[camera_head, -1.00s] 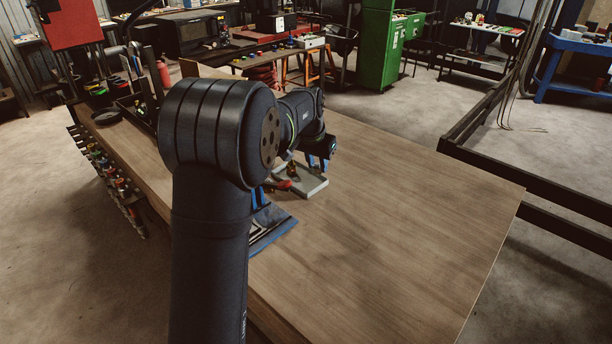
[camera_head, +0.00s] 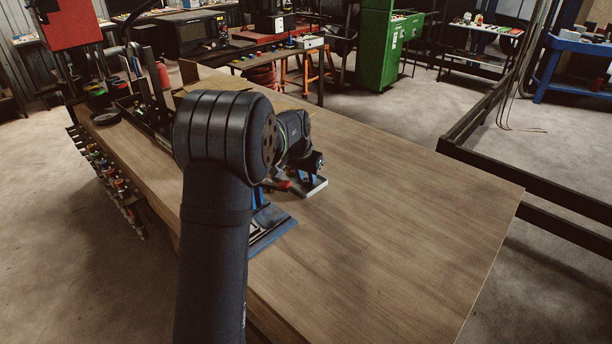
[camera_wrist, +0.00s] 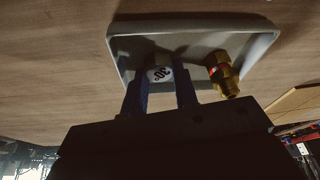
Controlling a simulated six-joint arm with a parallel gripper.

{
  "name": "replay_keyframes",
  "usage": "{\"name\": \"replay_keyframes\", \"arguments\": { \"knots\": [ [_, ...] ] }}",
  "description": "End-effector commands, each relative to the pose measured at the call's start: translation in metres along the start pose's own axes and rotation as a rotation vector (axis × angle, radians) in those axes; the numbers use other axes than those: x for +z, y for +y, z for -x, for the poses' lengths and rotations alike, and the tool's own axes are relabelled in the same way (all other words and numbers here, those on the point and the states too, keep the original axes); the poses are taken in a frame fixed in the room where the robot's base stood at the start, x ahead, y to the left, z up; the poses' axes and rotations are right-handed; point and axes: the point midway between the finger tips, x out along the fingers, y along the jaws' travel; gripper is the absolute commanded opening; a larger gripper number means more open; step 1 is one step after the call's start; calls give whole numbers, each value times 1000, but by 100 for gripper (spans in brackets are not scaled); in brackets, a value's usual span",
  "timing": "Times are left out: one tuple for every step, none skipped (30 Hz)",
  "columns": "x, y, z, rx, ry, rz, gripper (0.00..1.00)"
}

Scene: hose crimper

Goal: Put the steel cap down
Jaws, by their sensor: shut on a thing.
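In the wrist view, the small pale steel cap (camera_wrist: 160,73), with a dark mark on its face, sits between the blue fingertips of my gripper (camera_wrist: 161,82). My gripper is shut on it. The cap is over a shallow grey tray (camera_wrist: 195,25), near its edge closest to my gripper. I cannot tell whether the cap touches the tray. In the head view my gripper (camera_head: 311,181) is low at the tray (camera_head: 314,189), partly hidden by my arm, and the cap cannot be made out.
A brass fitting with a red band (camera_wrist: 223,75) is in the tray, to the right of the cap. A blue mat (camera_head: 268,229) lies on the wooden bench (camera_head: 400,220) in front of the tray. The bench's right side is clear. Cardboard (camera_wrist: 298,103) lies beyond the tray.

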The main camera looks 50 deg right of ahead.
Motion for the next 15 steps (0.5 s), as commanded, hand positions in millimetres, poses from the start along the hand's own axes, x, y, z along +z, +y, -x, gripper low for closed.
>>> {"name": "replay_keyframes", "arguments": {
  "knots": [
    [0, 0, -1, 0, 0, 0, 30],
    [0, 0, -1, 0, 0, 0, 36],
    [0, 0, -1, 0, 0, 0, 44],
    [0, 0, 0, 0, 0, 0, 48],
    [0, 0, 0, 0, 0, 0, 48],
    [0, 0, 0, 0, 0, 0, 48],
    [0, 0, 0, 0, 0, 0, 48],
    [0, 0, 0, 0, 0, 0, 48],
    [0, 0, 0, 0, 0, 0, 48],
    [0, 0, 0, 0, 0, 0, 48],
    [0, 0, 0, 0, 0, 0, 48],
    [0, 0, 0, 0, 0, 0, 48],
    [0, 0, 1, 0, 1, 0, 48],
    [-1, 0, 3, 0, 1, 0, 48],
    [-1, 0, 6, -1, 2, 0, 48]
  ]
}}
